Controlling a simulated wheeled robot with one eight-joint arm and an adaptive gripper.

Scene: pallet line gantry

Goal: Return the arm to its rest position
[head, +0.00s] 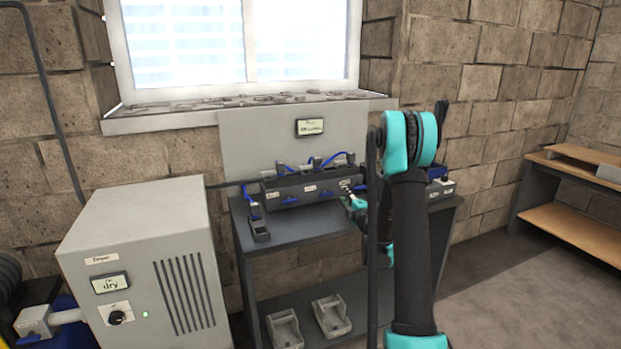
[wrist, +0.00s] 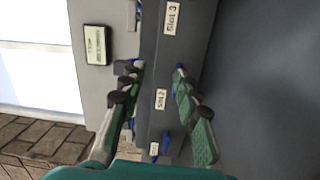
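My gripper (head: 352,194) is at the right part of a dark slotted block (head: 290,190) on the grey bench, at the end of my extended arm. In the wrist view my gripper (wrist: 156,72) has its two fingers spread wide apart, with nothing held between them. Beyond the fingers is the block's face with labels; "Slot 3" (wrist: 172,18) and "Slot 2" (wrist: 160,99) can be read. Small blue parts show near the fingers. I cannot tell whether a finger touches the block. My arm hides part of the bench's right side in the head view.
A grey dryer cabinet (head: 140,260) stands at the left. A panel with a small display (head: 310,127) rises behind the block. Two grey trays (head: 332,315) lie on the bench's lower shelf. A wooden shelf unit (head: 575,225) is at the right, with open floor before it.

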